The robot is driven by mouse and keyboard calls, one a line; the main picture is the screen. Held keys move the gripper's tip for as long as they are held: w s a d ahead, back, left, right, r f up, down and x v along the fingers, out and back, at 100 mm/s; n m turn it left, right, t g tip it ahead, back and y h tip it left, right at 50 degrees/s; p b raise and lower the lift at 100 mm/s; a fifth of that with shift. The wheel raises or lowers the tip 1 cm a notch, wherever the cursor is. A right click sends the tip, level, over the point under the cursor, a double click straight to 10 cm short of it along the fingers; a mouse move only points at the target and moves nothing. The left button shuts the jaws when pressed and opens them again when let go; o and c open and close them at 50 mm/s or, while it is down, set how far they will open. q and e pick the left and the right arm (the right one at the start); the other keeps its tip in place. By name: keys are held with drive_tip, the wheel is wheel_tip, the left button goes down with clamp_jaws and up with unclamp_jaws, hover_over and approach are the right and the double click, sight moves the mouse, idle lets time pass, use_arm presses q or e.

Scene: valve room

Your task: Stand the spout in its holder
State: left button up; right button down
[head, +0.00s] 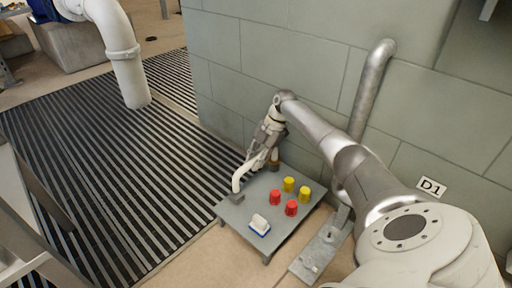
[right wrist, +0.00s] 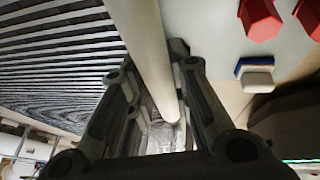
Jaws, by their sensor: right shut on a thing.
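The spout (head: 239,179) is a white bent tube at the left corner of a low grey table. My right gripper (head: 258,160) is shut on its upper part, and the tube slants down to the left and then bends downward. Its lower end meets or overlaps a small dark grey block (head: 236,198), which looks like the holder. I cannot tell whether the end sits in the block or just above it. In the right wrist view the white tube (right wrist: 150,60) runs between the fingers of my right gripper (right wrist: 155,75). My left gripper is not in view.
The grey table (head: 240,222) also bears two red pieces (head: 275,197), two yellow pieces (head: 289,184) and a white-and-blue brush-like block (head: 259,224). A brown and yellow item (head: 274,160) stands at its back, close to my gripper. A wall and pipe (head: 370,90) rise behind.

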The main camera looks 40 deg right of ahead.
drive_tip(key=c, duration=1.3)
unclamp_jaws()
drive_tip(key=shift+o, duration=0.2)
drive_tip(key=shift+r, duration=0.1)
drive_tip(key=v, duration=0.7)
drive_tip(key=shift+r, duration=0.2)
drive_tip(key=shift+d+f, duration=0.1)
drive_tip(key=shift+d, duration=0.05)
